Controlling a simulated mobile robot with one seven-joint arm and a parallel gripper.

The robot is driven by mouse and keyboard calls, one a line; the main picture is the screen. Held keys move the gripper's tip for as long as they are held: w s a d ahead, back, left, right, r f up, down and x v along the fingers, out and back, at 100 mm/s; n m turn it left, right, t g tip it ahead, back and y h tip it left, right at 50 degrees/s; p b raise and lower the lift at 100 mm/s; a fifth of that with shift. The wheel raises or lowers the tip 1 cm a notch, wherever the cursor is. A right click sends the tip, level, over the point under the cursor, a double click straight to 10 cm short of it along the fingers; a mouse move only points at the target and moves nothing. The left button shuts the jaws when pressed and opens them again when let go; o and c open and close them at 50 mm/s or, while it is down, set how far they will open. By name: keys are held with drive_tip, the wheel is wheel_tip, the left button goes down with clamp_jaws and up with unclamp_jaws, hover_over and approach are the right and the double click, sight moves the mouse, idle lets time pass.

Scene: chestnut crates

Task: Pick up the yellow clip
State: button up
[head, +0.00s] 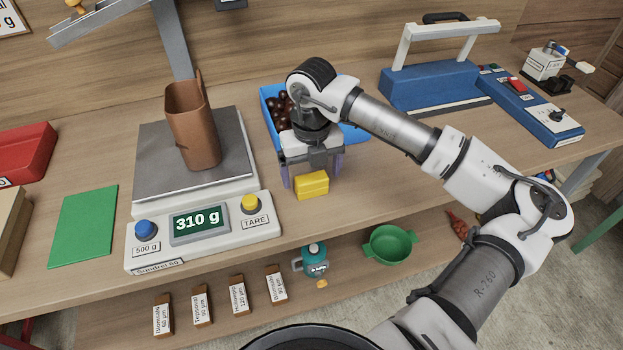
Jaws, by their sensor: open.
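The yellow clip (312,184) is a small yellow block near the front edge of the wooden table, just right of the scale. My gripper (313,176) reaches down over it from behind. Its purple-tinted fingers show on the left and right of the clip, apart from each other. The gripper is open. I cannot tell whether a finger touches the clip, and the clip's far side is hidden.
A scale (150,235) reading 310 g stands left, with a brown container (193,130) on it. A blue crate (268,92) of chestnuts is behind my gripper. A blue sealer (430,88) stands at back right. The tabletop right of the clip is clear.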

drive_tip(key=shift+f, duration=1.3)
drive_tip(key=c, duration=1.1)
drive_tip(key=shift+o, duration=0.2)
drive_tip(key=shift+r, duration=0.1)
